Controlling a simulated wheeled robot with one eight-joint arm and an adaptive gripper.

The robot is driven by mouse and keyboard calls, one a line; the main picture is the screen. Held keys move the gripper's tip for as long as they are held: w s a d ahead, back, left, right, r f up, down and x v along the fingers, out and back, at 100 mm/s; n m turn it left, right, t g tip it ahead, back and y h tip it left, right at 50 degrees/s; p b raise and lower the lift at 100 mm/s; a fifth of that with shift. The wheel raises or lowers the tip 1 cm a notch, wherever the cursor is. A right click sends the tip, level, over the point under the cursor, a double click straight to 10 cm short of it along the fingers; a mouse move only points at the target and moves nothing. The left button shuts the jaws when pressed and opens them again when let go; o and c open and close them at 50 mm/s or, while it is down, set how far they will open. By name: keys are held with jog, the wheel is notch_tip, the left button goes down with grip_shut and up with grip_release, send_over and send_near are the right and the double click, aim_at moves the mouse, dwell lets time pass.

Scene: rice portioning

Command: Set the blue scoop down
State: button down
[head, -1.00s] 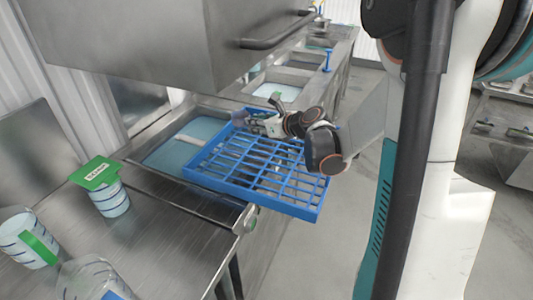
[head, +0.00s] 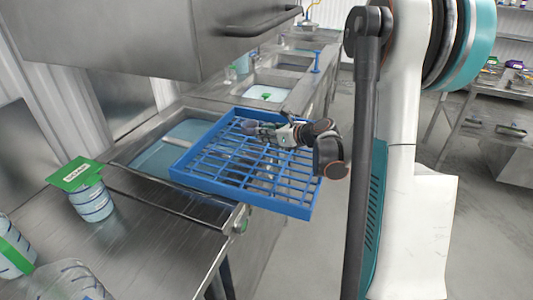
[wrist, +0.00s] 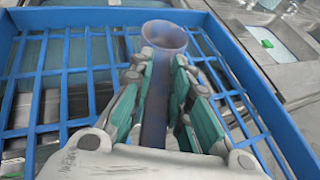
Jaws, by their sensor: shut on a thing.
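The blue scoop (wrist: 164,38) is translucent and dark blue, with its round bowl facing away from my gripper in the wrist view. My gripper (wrist: 161,62) is shut on its handle, with teal finger pads on both sides. In the head view my gripper (head: 284,133) is over the far part of a blue slatted rack (head: 300,208), and the scoop (head: 250,127) points left from it. I cannot tell whether the scoop touches the slats.
The rack sits over a sink (head: 135,158) of bluish water. A steel counter (head: 140,240) at left holds a striped container (head: 92,203) under a green sign (head: 79,173). More basins (head: 262,93) lie behind. A steel hood (head: 150,35) hangs above.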

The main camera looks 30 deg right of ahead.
aim_at(267, 156)
jog(key=shift+f+b, duration=1)
jog(key=shift+f, duration=2.05)
jog(key=shift+f, duration=0.15)
jog(key=c, duration=1.5)
grip_release()
jog(key=shift+s+d+r, duration=0.1)
jog(key=shift+s+r, duration=0.2)
jog(key=shift+r, duration=0.05)
jog(key=p+v, duration=0.3)
jog(key=v, duration=0.8)
jog(key=shift+s, duration=0.2)
